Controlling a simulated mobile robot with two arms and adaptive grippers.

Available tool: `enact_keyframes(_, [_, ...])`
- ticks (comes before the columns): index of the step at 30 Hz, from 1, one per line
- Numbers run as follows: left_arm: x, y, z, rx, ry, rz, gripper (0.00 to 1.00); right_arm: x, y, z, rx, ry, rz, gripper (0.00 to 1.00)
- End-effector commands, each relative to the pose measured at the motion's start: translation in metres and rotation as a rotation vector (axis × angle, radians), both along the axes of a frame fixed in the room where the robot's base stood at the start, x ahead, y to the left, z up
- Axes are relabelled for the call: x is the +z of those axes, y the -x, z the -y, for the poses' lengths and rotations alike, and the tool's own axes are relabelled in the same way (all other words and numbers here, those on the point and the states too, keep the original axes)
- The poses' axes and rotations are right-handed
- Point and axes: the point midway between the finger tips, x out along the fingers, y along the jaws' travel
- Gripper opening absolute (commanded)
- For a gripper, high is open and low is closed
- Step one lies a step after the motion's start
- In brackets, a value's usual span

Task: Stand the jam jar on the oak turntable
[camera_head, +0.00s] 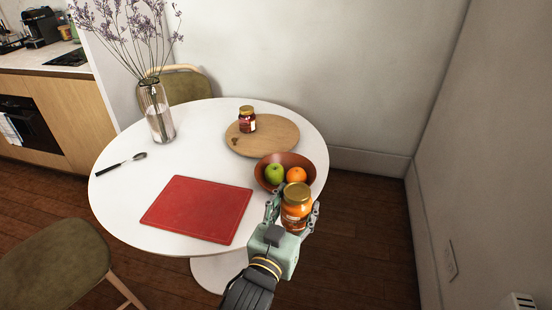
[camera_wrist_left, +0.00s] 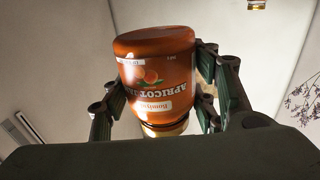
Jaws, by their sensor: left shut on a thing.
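My left gripper (camera_head: 293,209) is shut on an orange apricot jam jar (camera_head: 296,213) with a gold lid. The jar is upright in the head view, at the table's front right edge, in front of the fruit bowl. In the left wrist view the jar (camera_wrist_left: 158,75) sits between the fingers (camera_wrist_left: 160,95), its label upside down in the picture. The round oak turntable (camera_head: 277,140) lies at the back right of the table, beyond the bowl. A dark red jar (camera_head: 247,124) with a gold lid stands on its left rear part.
A brown bowl (camera_head: 284,187) with a green apple (camera_head: 274,174) and an orange (camera_head: 296,175) stands between the held jar and the turntable. The turntable's right part is clear.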

Motion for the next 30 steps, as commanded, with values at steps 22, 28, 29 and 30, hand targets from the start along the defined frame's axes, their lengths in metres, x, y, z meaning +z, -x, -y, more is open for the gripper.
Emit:
enact_keyframes(22, [0.038, 0.062, -0.231, 0.405, -0.001, 0.004, 0.08, 0.012, -0.001, 0.003, 0.0, 0.004, 0.001, 0.71])
enact_keyframes(28, [0.05, 0.08, -0.266, 0.464, 0.0, 0.005, 0.08, 0.014, -0.001, 0.003, 0.0, 0.004, 0.001, 0.71])
enact_keyframes(29, [0.05, 0.081, -0.268, 0.468, 0.0, 0.005, 0.08, 0.014, -0.001, 0.003, 0.0, 0.004, 0.001, 0.71])
enact_keyframes(30, [0.051, 0.081, -0.269, 0.471, 0.0, 0.006, 0.08, 0.014, -0.001, 0.003, 0.0, 0.004, 0.001, 0.71])
